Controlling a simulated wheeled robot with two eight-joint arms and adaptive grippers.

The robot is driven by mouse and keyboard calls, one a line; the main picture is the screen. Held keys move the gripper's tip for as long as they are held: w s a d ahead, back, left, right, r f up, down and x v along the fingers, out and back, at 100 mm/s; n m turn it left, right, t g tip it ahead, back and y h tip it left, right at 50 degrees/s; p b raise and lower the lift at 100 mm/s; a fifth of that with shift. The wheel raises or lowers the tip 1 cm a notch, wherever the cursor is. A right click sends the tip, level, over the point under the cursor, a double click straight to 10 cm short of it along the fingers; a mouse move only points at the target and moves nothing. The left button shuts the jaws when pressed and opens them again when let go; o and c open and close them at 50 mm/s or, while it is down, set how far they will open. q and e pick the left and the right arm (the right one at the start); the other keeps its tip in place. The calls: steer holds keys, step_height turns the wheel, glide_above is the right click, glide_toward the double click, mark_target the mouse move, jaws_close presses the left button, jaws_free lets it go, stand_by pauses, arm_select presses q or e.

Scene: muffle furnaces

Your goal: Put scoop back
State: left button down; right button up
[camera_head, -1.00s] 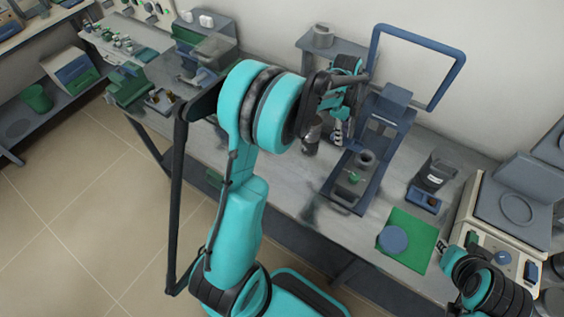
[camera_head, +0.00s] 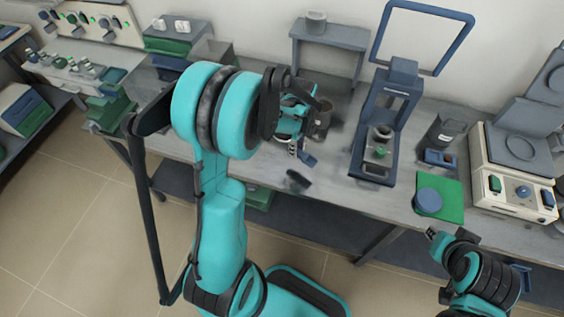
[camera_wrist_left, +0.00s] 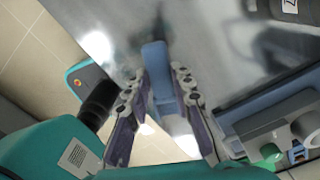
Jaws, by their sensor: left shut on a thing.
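My left gripper (camera_head: 303,148) hangs over the middle of the table, pointing down. In the left wrist view its two fingers (camera_wrist_left: 160,105) are closed on a blue, bar-shaped piece, which I take to be the scoop (camera_wrist_left: 156,62). A small blue part of the scoop (camera_head: 309,159) shows below the fingers in the head view; the rest is hidden or blurred. My right gripper (camera_head: 434,234) is at the lower right, by the table's front edge; its jaws are too small to read.
A blue-framed stand (camera_head: 376,172) holding a grey pot and green piece is right of the left gripper. A grey raised shelf (camera_head: 335,35) stands behind.

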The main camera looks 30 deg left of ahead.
arm_select(q)
steer(key=b, duration=0.1)
glide_above(283, 165)
step_height(283, 165, down, 3)
steer(key=shift+f+b, duration=0.85)
steer(key=shift+f, duration=1.15)
steer(key=shift+f, duration=0.1)
steer(key=c, duration=1.3)
jaws_free()
